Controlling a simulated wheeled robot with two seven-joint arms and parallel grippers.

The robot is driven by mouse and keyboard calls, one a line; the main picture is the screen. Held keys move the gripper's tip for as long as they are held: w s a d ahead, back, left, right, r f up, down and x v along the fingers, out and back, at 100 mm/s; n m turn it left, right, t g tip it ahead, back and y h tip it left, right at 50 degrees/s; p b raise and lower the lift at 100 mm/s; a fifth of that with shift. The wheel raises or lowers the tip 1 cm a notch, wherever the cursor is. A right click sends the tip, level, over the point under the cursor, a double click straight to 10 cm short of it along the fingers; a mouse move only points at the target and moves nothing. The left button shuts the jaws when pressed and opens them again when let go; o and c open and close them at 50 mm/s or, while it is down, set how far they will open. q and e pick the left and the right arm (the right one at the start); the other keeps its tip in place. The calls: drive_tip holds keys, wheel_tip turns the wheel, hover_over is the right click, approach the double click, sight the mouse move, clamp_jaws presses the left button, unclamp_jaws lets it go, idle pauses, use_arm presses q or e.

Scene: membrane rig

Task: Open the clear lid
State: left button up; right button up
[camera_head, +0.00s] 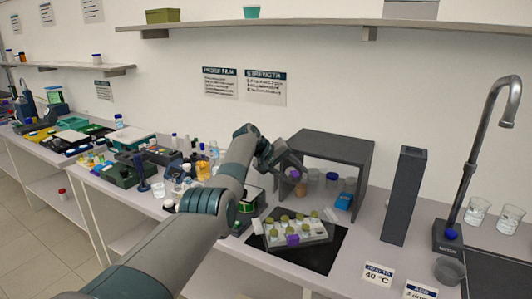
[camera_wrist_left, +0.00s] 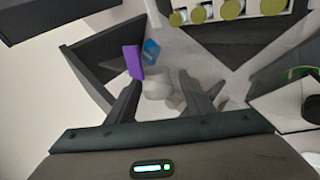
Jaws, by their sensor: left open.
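I cannot clearly make out a clear lid's outline. My left gripper (camera_head: 290,168) is open, behind the rack at the mouth of a dark open-fronted box. In the left wrist view its fingers (camera_wrist_left: 160,82) stand on either side of a translucent greyish object (camera_wrist_left: 157,87). A purple piece (camera_wrist_left: 132,62) is beside one fingertip. Contact cannot be told. My right gripper is not in view.
A dark grey column (camera_head: 404,195) and a tap (camera_head: 480,140) are to the right. Bottles (camera_head: 203,167) crowd the bench left of my arm.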

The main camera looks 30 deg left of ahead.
use_arm(q)
drive_tip(key=shift+v, duration=0.8)
drive_tip(key=b+v, duration=0.4)
drive_tip(key=v, duration=1)
drive_tip(key=shift+s+f, duration=0.1)
